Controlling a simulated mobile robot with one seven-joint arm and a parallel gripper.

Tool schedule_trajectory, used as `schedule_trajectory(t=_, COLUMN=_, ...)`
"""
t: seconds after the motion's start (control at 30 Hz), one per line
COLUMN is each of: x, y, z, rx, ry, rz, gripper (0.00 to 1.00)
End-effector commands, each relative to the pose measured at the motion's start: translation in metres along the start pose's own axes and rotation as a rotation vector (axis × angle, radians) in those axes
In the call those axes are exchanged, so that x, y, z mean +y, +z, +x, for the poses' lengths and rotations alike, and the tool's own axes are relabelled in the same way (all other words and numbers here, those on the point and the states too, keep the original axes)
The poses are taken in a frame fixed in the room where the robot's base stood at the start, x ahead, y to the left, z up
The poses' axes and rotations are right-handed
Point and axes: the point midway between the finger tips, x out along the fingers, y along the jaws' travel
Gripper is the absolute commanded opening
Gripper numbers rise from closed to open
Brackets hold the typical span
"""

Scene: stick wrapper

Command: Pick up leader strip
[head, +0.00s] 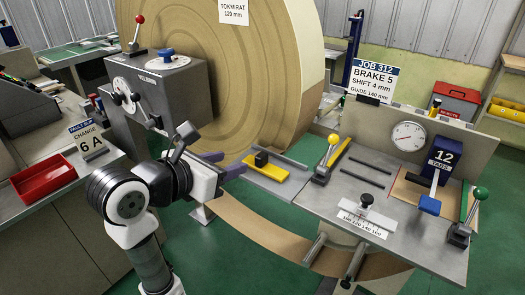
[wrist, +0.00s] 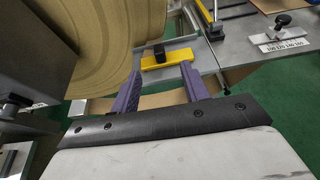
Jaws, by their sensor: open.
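The likeliest leader strip is a flat yellow bar (head: 270,173) with a black block on top, lying on a grey metal plate by the big roll; I cannot confirm this by a label. It also shows in the wrist view (wrist: 180,57), just beyond the fingertips. My gripper (head: 224,164) has two purple fingers spread apart with nothing between them. In the wrist view, the open fingers (wrist: 161,72) point toward the yellow bar, with the bar's ends roughly in line with the two tips. Whether a fingertip touches it is not clear.
The large brown roll (head: 240,70) stands close behind my gripper. A grey control box (head: 160,85) is at left. A yellow-knobbed lever (head: 325,160) stands right of the bar, and a sliding guide (head: 365,215) farther right. A brown paper web (head: 265,235) hangs below.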

Motion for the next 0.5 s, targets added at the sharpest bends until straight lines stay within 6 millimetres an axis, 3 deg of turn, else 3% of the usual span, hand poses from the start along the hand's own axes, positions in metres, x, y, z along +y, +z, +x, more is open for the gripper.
schedule_trajectory(t=0.17, x=0.003, y=-0.005, z=0.019, rx=0.031, ry=0.012, rz=-0.006, gripper=0.45)
schedule_trajectory(t=0.5, x=0.004, y=-0.006, z=0.079, rx=0.027, ry=0.011, rz=-0.006, gripper=0.45)
